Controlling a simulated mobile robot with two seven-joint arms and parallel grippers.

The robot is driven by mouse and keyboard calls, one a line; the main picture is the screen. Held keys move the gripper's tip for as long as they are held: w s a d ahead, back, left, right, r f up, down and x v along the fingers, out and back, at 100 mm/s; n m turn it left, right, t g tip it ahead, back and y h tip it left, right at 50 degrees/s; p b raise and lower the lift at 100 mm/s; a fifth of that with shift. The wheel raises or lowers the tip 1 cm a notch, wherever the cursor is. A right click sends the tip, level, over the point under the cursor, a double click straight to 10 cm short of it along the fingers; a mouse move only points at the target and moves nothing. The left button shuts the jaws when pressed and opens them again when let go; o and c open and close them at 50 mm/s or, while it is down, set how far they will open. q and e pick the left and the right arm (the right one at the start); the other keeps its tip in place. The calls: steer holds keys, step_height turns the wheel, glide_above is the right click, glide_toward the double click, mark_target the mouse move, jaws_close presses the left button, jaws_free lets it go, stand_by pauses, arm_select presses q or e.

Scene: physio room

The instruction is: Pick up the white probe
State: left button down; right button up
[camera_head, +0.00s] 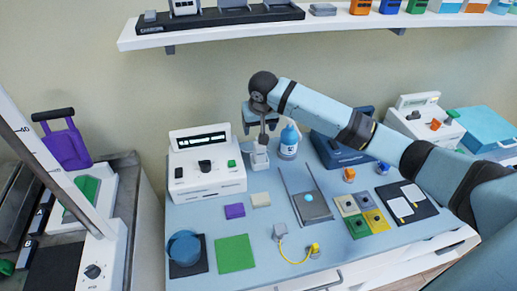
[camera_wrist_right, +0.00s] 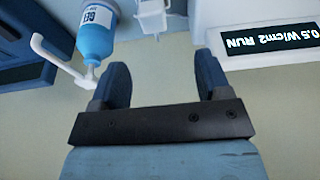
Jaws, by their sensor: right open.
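A small white piece that looks like the white probe (camera_head: 259,158) stands on the blue table beside the white display unit, below my right gripper. The same white piece appears at the top of the right wrist view (camera_wrist_right: 152,16), partly cut off by the frame edge. My right gripper (camera_head: 260,127) hangs above it with its jaws pointing down. In the wrist view the two dark blue fingers (camera_wrist_right: 163,66) are apart, with only bare surface between them. The white piece lies beyond the fingertips, not between them. My left gripper is not in view.
A blue gel bottle (camera_head: 289,143) with a white pump stands close right of the probe; it is near a finger in the wrist view (camera_wrist_right: 95,38). The white display unit (camera_head: 207,165) is close on the left. A green mat (camera_head: 235,253) lies in front. A shelf (camera_head: 220,28) hangs above.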

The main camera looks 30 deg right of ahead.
mark_target(259, 147)
steer(key=x, duration=0.7)
steer(key=shift+w+d+f, duration=0.2)
steer(key=shift+d+f, duration=0.05)
steer(key=shift+f, duration=0.1)
steer(key=shift+d+p+x, duration=0.2)
steer(key=shift+p+x, duration=0.15)
steer(key=shift+x, duration=1.05)
steer(key=shift+d+p+x, duration=0.2)
steer(key=shift+p+x, duration=0.1)
steer(key=shift+x, duration=1.05)
steer(key=shift+s, duration=0.1)
steer(key=shift+c, duration=0.2)
steer(key=c, duration=1)
